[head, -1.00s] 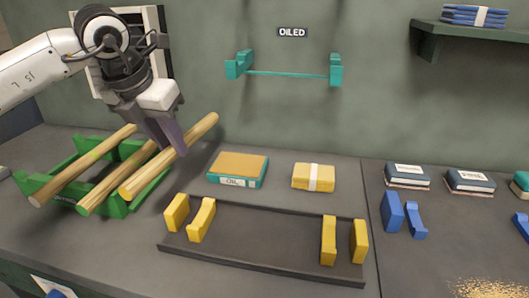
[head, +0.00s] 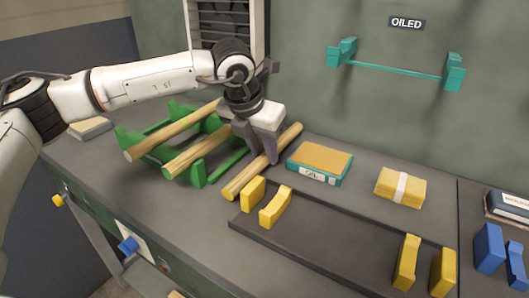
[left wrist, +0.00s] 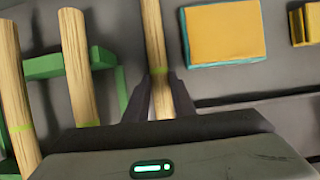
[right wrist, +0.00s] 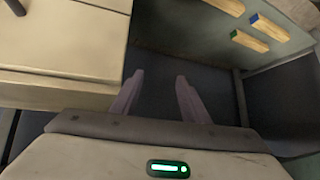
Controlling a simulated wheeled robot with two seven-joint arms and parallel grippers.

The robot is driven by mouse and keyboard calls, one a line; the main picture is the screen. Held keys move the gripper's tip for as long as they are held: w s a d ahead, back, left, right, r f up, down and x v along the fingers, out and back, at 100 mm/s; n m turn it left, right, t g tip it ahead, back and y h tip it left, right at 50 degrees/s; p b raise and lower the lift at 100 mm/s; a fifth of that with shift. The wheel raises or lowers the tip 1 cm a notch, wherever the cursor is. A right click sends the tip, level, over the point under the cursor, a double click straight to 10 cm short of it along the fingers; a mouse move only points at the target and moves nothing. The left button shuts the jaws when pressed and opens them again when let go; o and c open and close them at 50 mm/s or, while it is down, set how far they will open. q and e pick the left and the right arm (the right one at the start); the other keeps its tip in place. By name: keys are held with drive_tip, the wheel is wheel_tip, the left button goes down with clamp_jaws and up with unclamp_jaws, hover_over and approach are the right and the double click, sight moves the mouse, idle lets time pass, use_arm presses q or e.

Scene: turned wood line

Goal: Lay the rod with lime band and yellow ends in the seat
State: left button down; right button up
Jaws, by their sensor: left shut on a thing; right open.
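My left gripper (head: 262,155) is shut on a wooden rod (head: 244,179), which it holds near its middle. In the left wrist view the rod (left wrist: 153,35) runs between the fingers, with a faint lime tint beside them; its end colours are hard to tell. The rod is just right of the green rack (head: 197,174), its near end close to the left yellow supports (head: 253,193). The seat appears to be the dark tray (head: 340,240) with yellow notched supports at both ends; it is empty. My right gripper (right wrist: 158,78) is open and empty, away from the work.
Two other rods (head: 170,130) lie on the green rack; lime bands show on them in the left wrist view. Behind the tray are an orange-topped OIL box (head: 320,160) and a yellow bundle (head: 400,187). A teal bracket (head: 395,67) hangs under the OILED sign. Blue blocks (head: 488,248) stand right.

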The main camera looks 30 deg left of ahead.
use_arm(q)
drive_tip(key=shift+f, duration=0.35)
drive_tip(key=c, duration=1.5)
unclamp_jaws()
